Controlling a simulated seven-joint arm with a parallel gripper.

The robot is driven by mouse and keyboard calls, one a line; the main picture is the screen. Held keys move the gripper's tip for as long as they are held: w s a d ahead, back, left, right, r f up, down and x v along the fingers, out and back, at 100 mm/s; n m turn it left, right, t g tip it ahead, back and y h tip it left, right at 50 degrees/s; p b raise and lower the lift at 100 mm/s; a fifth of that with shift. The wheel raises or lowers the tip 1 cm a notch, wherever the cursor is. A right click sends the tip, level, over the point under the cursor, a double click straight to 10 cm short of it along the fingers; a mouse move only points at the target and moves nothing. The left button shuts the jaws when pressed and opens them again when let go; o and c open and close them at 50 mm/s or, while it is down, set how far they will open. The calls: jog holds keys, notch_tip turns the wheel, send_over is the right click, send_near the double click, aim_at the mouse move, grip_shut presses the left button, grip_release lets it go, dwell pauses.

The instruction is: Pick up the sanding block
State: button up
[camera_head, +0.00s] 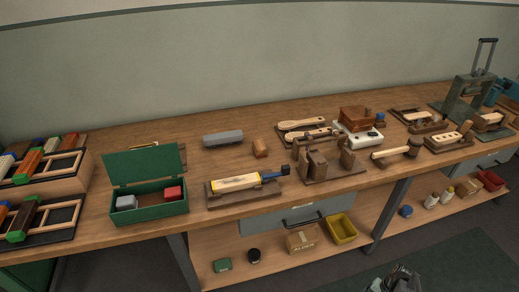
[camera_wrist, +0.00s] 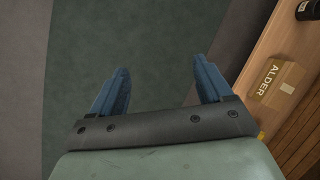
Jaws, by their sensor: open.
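A dark part of my arm shows at the bottom edge of the head view.
An open green box (camera_head: 150,205) with small blocks stands left of a yellow-handled tool in a wooden cradle (camera_head: 245,187). Wooden fixtures (camera_head: 335,172) stand right of the brown block. The lower shelf holds a carton (camera_head: 301,241), also in the wrist view (camera_wrist: 276,82), and a yellow bin (camera_head: 342,229).

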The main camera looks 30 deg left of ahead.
jog(key=w+d+r+m+t+y, duration=0.1)
jog(key=w+d+r+t, duration=0.1)
jog(key=w+r, duration=0.75)
jog(key=w+d+r+t+y, duration=0.1)
jog(key=w+r+t, duration=0.1)
jog(key=w+r, duration=0.8)
jog(key=w+d+r+m+t, duration=0.15)
jog(key=w+r, duration=0.35)
jog(key=w, duration=1)
jog(key=w+a+r+n+t+y, duration=0.1)
jog(key=w+a+r, duration=0.1)
jog(key=w+r, duration=0.55)
jog(key=w+a+r+n+t+y, duration=0.15)
jog(key=w+r, duration=0.25)
jog(key=r, duration=0.7)
jog(key=w+a+r+g, duration=0.1)
jog(key=a+r, duration=0.1)
jog(key=a, duration=0.5)
jog(key=w+a+r+g, duration=0.1)
jog(key=a+r, duration=0.1)
jog(key=a, duration=0.4)
jog(key=r+n+g+h, duration=0.1)
jog(key=n+g+h, duration=0.2)
jog(key=n+h, duration=0.6)
send_over(259, 144)
jog(key=n+y, duration=0.2)
notch_tip(259, 144, down, 13)
jog(key=shift+d+r, duration=0.1)
jog(key=shift+d, duration=0.05)
jog(key=shift+c, duration=0.4)
